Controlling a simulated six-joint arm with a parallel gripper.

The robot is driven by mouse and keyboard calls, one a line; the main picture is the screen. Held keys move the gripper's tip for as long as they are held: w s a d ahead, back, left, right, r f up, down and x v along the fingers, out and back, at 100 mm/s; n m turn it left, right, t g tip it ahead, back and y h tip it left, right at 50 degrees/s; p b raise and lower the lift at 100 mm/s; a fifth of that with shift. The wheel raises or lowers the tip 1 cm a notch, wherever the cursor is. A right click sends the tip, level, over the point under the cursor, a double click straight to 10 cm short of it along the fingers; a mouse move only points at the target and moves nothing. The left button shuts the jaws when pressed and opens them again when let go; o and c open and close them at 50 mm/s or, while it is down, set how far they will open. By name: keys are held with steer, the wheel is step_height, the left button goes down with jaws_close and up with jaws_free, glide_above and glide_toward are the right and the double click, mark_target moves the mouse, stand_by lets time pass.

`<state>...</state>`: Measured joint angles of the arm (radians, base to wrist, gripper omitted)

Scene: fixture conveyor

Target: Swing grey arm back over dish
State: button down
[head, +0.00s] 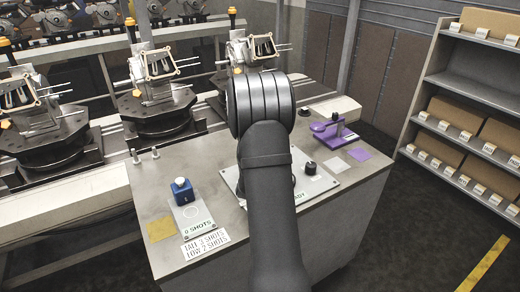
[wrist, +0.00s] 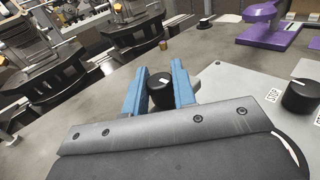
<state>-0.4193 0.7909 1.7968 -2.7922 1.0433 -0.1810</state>
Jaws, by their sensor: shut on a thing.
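My gripper (wrist: 159,68) shows in the wrist view with two blue fingers, closed on either side of a black knob (wrist: 161,96). The knob has a small pale mark on top. I cannot make out a grey arm under it or a dish, as the gripper body covers that area. In the head view my own dark arm hides the gripper and the middle of the light plate (head: 324,181). A second black knob stands on this plate (wrist: 300,95) at the right of the wrist view.
A purple device (head: 327,130) stands at the bench's back right, beside a purple square (head: 359,154). A blue block with a white top (head: 182,191) sits on a plate at left, near a yellow square (head: 160,229). Fixtures line the conveyor (head: 100,120) behind.

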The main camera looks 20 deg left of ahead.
stand_by(0.5)
steer(key=c, duration=1.2)
jaws_free()
steer(key=s+d, duration=0.2)
steer(key=s, duration=1.5)
steer(key=shift+d, duration=0.2)
steer(key=shift+s, duration=0.1)
steer(key=shift+c, duration=0.5)
